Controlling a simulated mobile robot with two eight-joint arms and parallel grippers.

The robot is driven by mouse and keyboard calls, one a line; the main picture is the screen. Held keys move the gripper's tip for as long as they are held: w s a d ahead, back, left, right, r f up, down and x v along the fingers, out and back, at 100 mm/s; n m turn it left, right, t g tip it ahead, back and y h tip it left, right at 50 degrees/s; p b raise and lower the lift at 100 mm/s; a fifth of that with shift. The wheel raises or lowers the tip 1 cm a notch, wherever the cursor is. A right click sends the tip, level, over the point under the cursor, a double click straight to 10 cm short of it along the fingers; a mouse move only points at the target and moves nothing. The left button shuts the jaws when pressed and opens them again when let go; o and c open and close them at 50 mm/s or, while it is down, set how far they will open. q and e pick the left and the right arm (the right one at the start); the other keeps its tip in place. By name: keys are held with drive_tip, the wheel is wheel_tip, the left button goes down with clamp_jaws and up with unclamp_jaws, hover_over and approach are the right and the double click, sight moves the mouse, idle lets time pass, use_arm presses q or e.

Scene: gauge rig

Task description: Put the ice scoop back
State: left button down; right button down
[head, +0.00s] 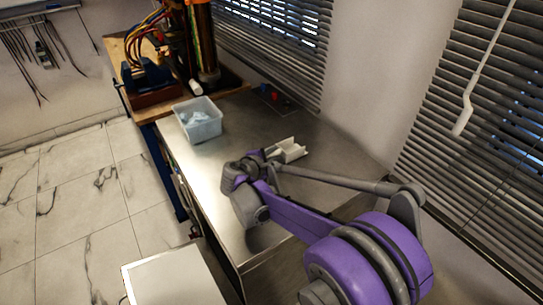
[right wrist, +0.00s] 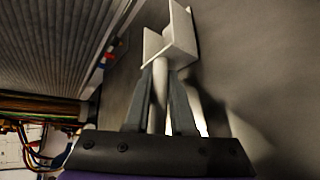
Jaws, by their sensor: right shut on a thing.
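The ice scoop (head: 288,150) is white, with an open, angular trough. It is at the steel counter in the head view, just beyond my right gripper (head: 268,168). In the right wrist view, the scoop (right wrist: 178,38) extends past the fingertips. Its pale handle runs between the two dark fingers of my right gripper (right wrist: 161,84), which is shut on it. I cannot tell whether the scoop touches the counter. A clear tub (head: 184,127) with pale bluish-white contents stands farther along the counter. My left gripper is not in view.
The steel counter (head: 238,125) is bare between tub and scoop. Window blinds (head: 270,50) line the wall behind it. A wooden bench (head: 128,78) with a blue vise and cables stands at the far end. A white panel (head: 172,280) is at lower left.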

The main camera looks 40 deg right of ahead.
drive_tip(key=r+p, duration=0.1)
drive_tip(key=r, duration=0.5)
drive_tip(key=r+p, duration=0.1)
drive_tip(key=r, duration=0.2)
drive_tip(key=shift+a+r+p, duration=0.25)
drive_tip(key=shift+r+p, duration=0.05)
drive_tip(key=a+p, duration=0.4)
drive_tip(key=w+a+p, duration=0.1)
drive_tip(key=a+p, duration=0.1)
drive_tip(key=p, duration=0.1)
drive_tip(key=shift+w+a+f, duration=0.1)
drive_tip(key=shift+a+f, duration=0.15)
drive_tip(key=shift+f, duration=0.15)
drive_tip(key=shift+a+f, duration=0.1)
drive_tip(key=shift+a, duration=0.15)
drive_tip(key=shift+a+f, duration=0.15)
drive_tip(key=shift+f, duration=0.05)
drive_tip(key=shift+s+f+b, duration=0.2)
drive_tip(key=shift+f+b, duration=0.2)
drive_tip(key=shift+f, duration=0.45)
drive_tip(key=shift+f+b, duration=1.75)
drive_tip(key=shift+f, duration=0.85)
drive_tip(key=shift+f+b, duration=0.55)
drive_tip(key=shift+f, duration=0.15)
drive_tip(key=c, duration=0.7)
unclamp_jaws()
